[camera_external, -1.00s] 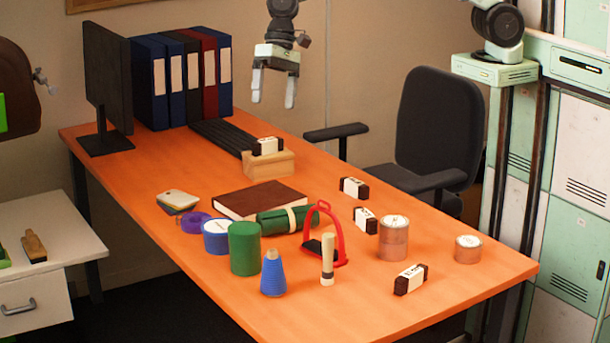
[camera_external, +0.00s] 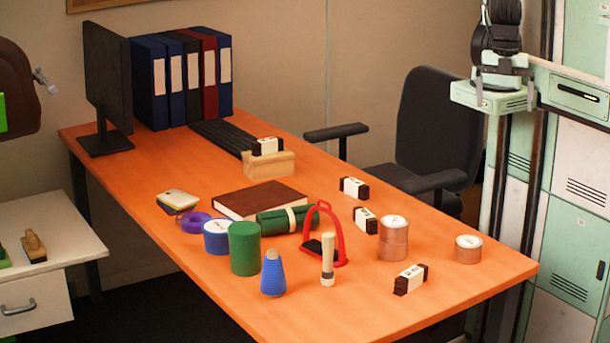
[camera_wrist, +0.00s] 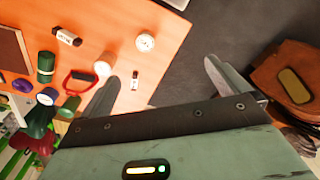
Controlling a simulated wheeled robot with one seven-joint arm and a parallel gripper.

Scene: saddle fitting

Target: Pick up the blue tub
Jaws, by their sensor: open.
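The blue tub (camera_external: 216,237) is a short blue cylinder with a whitish top, upright on the orange table (camera_external: 330,315). It stands behind and left of a taller green cylinder (camera_external: 244,248), which hides a little of its right side. A purple ring of tape (camera_external: 194,223) is close on its left. In the external view, my gripper (camera_external: 505,90) is high at the upper right, in front of the pale column and far from the tub. In the wrist view, my gripper's fingers (camera_wrist: 161,72) are wide apart with nothing between them.
A green roll (camera_external: 287,219), a brown book (camera_external: 260,200), a red stirrup (camera_external: 325,232), a blue cone spool (camera_external: 273,273) and a pale-handled tool (camera_external: 328,260) stand near the tub. Copper-coloured tins (camera_external: 393,240) are right. Binders (camera_external: 185,80) and a monitor (camera_external: 106,80) are behind.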

